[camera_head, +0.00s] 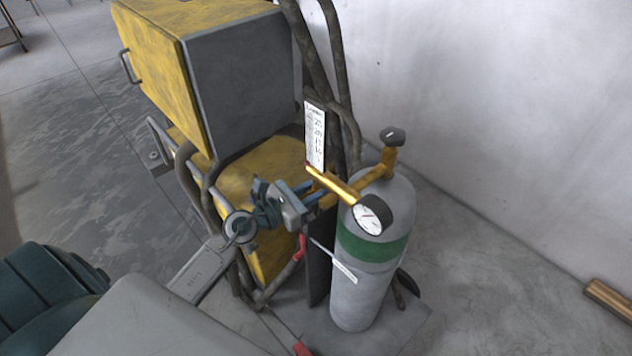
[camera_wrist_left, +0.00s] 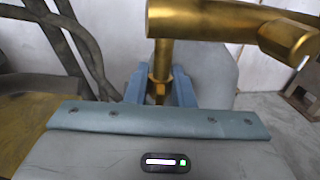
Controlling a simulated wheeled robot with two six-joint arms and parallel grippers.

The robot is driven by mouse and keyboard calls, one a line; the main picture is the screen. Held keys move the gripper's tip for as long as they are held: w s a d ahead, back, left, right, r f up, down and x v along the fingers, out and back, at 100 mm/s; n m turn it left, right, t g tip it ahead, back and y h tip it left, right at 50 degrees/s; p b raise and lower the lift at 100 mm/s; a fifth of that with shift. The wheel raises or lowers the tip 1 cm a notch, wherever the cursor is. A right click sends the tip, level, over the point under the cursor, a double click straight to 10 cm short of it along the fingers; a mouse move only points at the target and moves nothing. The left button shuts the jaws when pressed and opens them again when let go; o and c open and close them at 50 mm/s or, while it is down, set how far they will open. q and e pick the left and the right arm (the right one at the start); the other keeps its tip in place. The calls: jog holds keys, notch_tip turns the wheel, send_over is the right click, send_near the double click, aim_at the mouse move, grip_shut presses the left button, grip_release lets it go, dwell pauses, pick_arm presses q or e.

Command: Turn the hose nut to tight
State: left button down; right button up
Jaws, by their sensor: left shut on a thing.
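The brass hose nut (camera_wrist_left: 160,82) sits at the lower end of a short brass stem in the left wrist view. My left gripper (camera_wrist_left: 160,90) is shut on it, with one blue finger on each side. In the head view my left gripper (camera_head: 322,195) reaches in from the left to the brass regulator (camera_head: 338,187) on the gas cylinder (camera_head: 365,290). The nut is mostly hidden by the fingers there. A round gauge (camera_head: 368,218) faces up at the regulator's front end. My right gripper is in neither view.
The grey cylinder with a green band stands upright beside a yellow and grey machine (camera_head: 240,85). A tag chart (camera_head: 315,135) hangs behind the regulator. Dark hoses (camera_head: 340,80) run up near the wall. A wooden piece (camera_head: 610,298) lies at the far right. Floor right of the cylinder is clear.

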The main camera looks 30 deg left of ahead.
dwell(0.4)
pick_arm(q)
jog(key=c, duration=1.3)
grip_release()
jog(key=shift+s, duration=0.1)
jog(key=b+v, duration=0.8)
jog(key=v, duration=0.2)
jog(key=shift+s, duration=0.3)
jog(key=shift+a+f, duration=0.1)
